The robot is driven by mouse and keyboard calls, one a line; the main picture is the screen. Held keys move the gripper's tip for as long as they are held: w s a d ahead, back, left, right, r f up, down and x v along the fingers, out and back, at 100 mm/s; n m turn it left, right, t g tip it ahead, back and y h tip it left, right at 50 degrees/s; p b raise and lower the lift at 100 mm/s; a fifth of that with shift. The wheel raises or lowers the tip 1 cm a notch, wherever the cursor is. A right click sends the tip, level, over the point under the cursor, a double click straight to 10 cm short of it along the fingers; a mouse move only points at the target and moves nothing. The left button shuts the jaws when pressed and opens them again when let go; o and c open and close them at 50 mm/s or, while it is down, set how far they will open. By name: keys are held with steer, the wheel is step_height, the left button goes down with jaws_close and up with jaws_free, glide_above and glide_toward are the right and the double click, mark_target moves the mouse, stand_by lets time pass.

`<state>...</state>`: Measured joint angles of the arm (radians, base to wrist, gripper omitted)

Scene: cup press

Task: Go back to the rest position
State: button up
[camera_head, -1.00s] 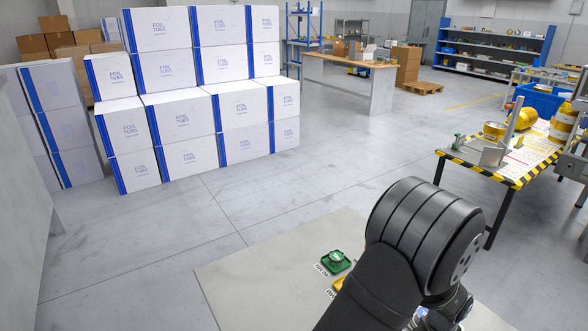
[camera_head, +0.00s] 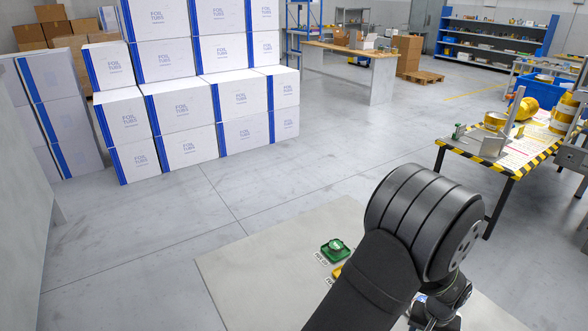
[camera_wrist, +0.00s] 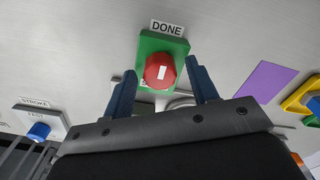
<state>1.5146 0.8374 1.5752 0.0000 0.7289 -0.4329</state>
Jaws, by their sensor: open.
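My gripper (camera_wrist: 162,76) shows in the wrist view with its two dark blue fingers spread apart and nothing held between them. Beyond the fingers is a red button (camera_wrist: 159,71) on a green plate (camera_wrist: 176,47), with a DONE label above it. I cannot tell the distance from the fingertips to the button. In the head view my bent dark arm fills the lower right, and it hides most of what lies behind it.
A blue button (camera_wrist: 39,131) with a STROKE label and a purple patch (camera_wrist: 264,82) lie to the sides. In the head view a green device (camera_head: 335,249) sits on a pale board (camera_head: 262,262). A striped-edge table (camera_head: 508,168) stands right; boxes (camera_head: 190,130) stand left. Open floor lies between.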

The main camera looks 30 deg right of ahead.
steer(key=m, duration=0.8)
stand_by(0.4)
stand_by(0.5)
